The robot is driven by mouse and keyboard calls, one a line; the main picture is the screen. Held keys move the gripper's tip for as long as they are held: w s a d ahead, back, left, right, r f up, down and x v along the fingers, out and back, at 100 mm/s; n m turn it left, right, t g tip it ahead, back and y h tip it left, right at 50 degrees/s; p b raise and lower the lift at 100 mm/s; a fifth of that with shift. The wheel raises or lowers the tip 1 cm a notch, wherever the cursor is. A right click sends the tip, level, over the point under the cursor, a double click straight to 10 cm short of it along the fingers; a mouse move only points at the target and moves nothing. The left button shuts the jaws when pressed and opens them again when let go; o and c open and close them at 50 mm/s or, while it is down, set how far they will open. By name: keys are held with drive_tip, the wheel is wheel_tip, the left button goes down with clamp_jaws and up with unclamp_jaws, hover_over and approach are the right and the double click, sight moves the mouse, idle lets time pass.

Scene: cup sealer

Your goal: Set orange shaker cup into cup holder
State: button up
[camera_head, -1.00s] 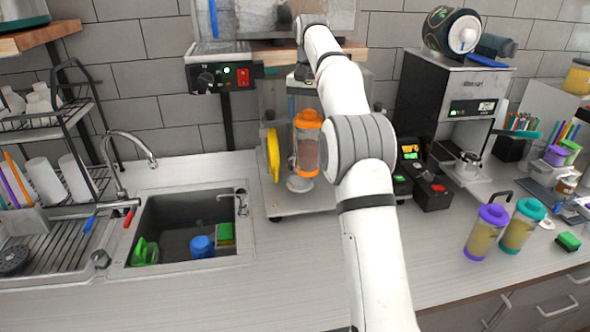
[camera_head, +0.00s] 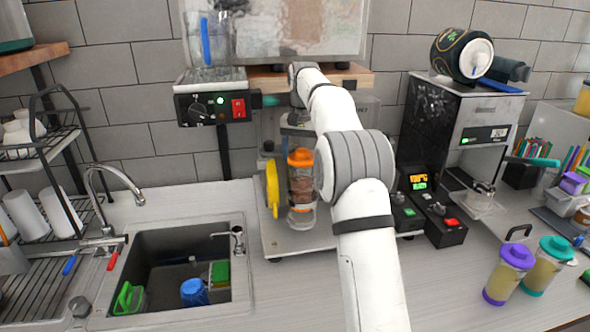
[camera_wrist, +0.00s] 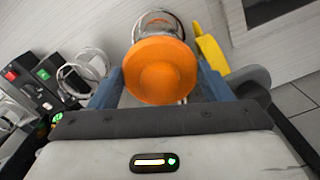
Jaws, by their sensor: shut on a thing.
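The orange shaker cup (camera_head: 301,178), with an orange lid and clear body, stands upright at the sealer in the head view. Its bottom meets or overlaps the clear round cup holder (camera_head: 301,218); I cannot tell how deep it sits. In the wrist view, the orange lid (camera_wrist: 160,70) fills the space between the blue-grey fingers of my gripper (camera_wrist: 160,78), which is shut on the cup. The holder's ring (camera_wrist: 158,18) shows partly beyond the lid. In the head view, my arm covers most of the gripper.
A yellow handle (camera_head: 272,188) stands close left of the cup. A sink (camera_head: 180,265) lies to the left. Black control boxes (camera_head: 425,210) stand to the right. Purple-lidded (camera_head: 508,272) and teal-lidded (camera_head: 547,265) shakers stand at the front right.

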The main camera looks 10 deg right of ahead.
sight(302, 166)
drive_tip(key=shift+s+f, duration=0.1)
drive_tip(key=shift+f, duration=1.7)
drive_tip(key=shift+f, duration=0.3)
drive_tip(key=o, duration=1.7)
